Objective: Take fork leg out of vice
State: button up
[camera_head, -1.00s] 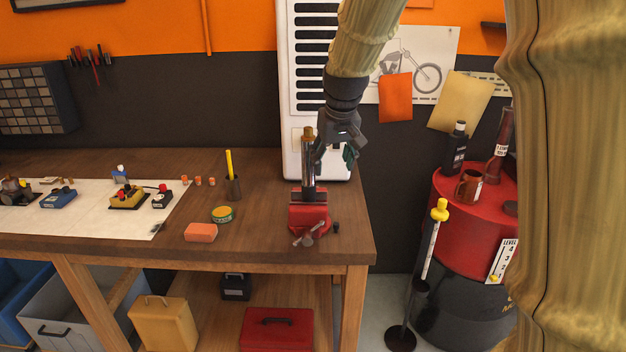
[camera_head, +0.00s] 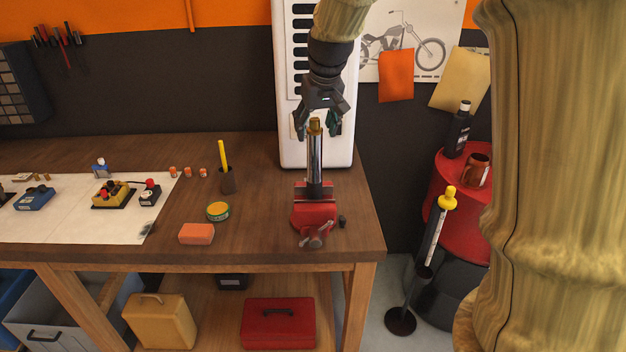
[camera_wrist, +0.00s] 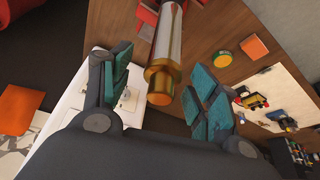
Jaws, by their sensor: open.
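The fork leg (camera_head: 315,160) stands upright in the red vice (camera_head: 314,214) on the workbench near its right end. It is a shiny metal tube with a brass-coloured top. In the wrist view, the fork leg (camera_wrist: 166,50) points toward me between the two teal finger pads, its brass end nearest. My gripper (camera_head: 318,122) is open around or just behind the top of the fork leg. In the wrist view, my gripper (camera_wrist: 160,92) shows a gap on both sides of the leg. I cannot tell whether any pad touches it.
A white slotted cabinet (camera_head: 287,150) stands right behind the vice. A red drum (camera_head: 452,205) and a yellow-topped stand (camera_head: 437,225) are off the bench's right end.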

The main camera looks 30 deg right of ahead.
jog(key=shift+s+a+f+p, duration=0.1)
jog(key=shift+s+f+p, duration=0.1)
jog(key=shift+p, duration=0.35)
jog(key=x, duration=0.1)
jog(key=p+x, duration=0.1)
jog(key=x, duration=0.1)
jog(key=shift+w+f, duration=0.1)
jog(key=shift+w, duration=0.25)
jog(key=shift+f+p, duration=0.35)
jog(key=shift+f, duration=0.15)
jog(key=shift+w, duration=0.1)
grip_shut()
jog(key=shift+w, duration=0.1)
